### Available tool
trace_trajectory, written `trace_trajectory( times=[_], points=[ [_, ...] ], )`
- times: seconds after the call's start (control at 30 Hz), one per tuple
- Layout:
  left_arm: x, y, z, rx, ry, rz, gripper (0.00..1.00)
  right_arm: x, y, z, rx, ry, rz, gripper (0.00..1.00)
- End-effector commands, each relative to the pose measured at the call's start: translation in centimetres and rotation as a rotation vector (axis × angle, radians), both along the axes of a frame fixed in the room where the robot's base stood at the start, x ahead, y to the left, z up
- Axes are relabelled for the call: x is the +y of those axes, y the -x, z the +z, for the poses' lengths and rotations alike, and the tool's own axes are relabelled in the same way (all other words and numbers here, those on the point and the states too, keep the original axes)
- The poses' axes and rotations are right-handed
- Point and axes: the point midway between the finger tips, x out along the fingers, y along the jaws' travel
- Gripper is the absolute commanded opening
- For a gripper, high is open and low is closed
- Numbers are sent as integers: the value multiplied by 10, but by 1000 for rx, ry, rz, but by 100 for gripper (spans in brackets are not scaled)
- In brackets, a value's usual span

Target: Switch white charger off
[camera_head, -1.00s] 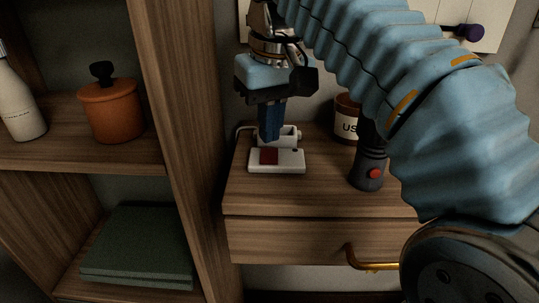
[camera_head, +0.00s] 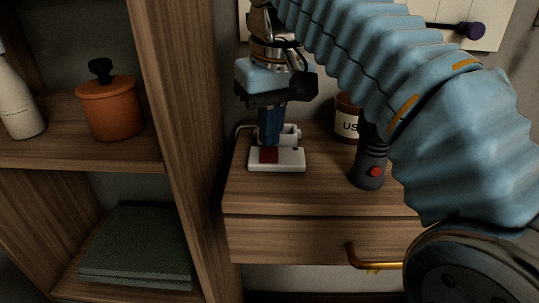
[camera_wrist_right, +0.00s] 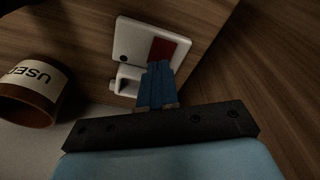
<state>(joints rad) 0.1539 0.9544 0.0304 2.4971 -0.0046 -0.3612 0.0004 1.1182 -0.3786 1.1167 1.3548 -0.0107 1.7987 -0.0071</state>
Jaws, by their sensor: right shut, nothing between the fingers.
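The white charger (camera_head: 291,160) lies on the wooden drawer unit, with a red rocker switch (camera_head: 269,156) on the left part of its top. It also shows in the right wrist view (camera_wrist_right: 131,46), with its red switch (camera_wrist_right: 168,50) just beyond the fingertips. My right gripper (camera_head: 269,143) is shut and empty, pointing down with its blue fingertips at the back edge of the switch. In the right wrist view the fingertips (camera_wrist_right: 159,66) overlap the near end of the switch; whether they touch it I cannot tell. My left gripper is not in view.
A dark flashlight (camera_head: 369,168) with a red button stands right of the charger. A jar labelled "US…" (camera_head: 346,122) stands behind it. A wooden shelf upright (camera_head: 187,150) rises close on the left. The drawer top in front is clear.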

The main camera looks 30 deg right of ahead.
Motion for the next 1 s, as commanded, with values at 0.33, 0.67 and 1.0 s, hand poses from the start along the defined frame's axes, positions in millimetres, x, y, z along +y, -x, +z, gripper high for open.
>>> trace_trajectory(
  times=[0.33,0.67,1.0],
  points=[
    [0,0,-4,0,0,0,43,0,0,-6,0,0,0,0],
    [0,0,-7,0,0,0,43,0,0,-11,0,0,0,0],
    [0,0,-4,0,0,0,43,0,0,-9,2,0,0,0]
  ],
)
